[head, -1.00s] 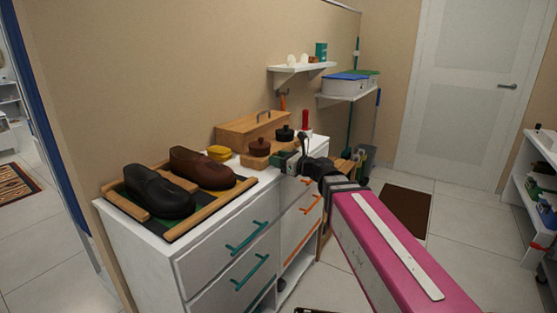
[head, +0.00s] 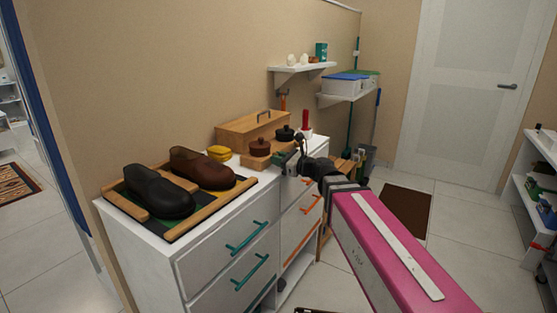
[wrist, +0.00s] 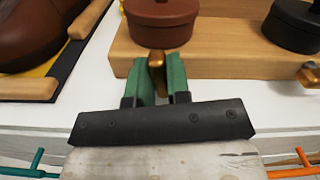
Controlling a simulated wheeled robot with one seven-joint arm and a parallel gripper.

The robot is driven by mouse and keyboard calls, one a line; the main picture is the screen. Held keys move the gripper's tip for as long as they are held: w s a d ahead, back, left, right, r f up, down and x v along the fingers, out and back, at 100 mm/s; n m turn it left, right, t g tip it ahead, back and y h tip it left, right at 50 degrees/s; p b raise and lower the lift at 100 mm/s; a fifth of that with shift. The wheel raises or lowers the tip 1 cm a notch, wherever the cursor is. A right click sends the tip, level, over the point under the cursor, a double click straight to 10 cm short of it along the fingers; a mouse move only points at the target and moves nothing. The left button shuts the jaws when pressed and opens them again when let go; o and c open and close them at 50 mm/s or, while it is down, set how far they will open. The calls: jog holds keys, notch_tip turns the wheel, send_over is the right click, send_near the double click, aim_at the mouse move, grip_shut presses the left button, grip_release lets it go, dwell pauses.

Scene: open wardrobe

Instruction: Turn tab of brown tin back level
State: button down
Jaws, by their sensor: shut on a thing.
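The brown tin (wrist: 160,22) sits on a wooden block (wrist: 215,62), with a dark tin (wrist: 292,25) to its right. In the head view the brown tin (head: 259,146) is on the white dresser, left of my gripper. A brass-coloured tab (wrist: 157,72) stands at the front of the block below the brown tin. My gripper (wrist: 160,75) has its two green fingers closed on either side of this tab. The tab looks upright between them; its lower part is hidden. A second brass tab (wrist: 309,75) shows in front of the dark tin.
Dark and brown shoes (head: 158,190) lie on a wood-framed mat at the dresser's left. A yellow tin (head: 219,153) and a wooden box (head: 252,130) stand behind. Teal and orange drawer handles project from the dresser front (head: 225,245).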

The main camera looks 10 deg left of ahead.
jog(key=n, duration=0.4)
jog(key=shift+s+f+n, duration=0.1)
jog(key=shift+n, duration=0.2)
jog(key=n, duration=0.3)
jog(key=shift+n, duration=0.3)
jog(key=n, duration=0.3)
jog(key=shift+s+f+n, duration=0.1)
jog(key=shift+f+n, duration=0.05)
jog(key=shift+n, duration=0.15)
jog(key=shift+f+n, duration=0.1)
jog(key=shift+n, duration=1.8)
jog(key=c, duration=1.1)
grip_release()
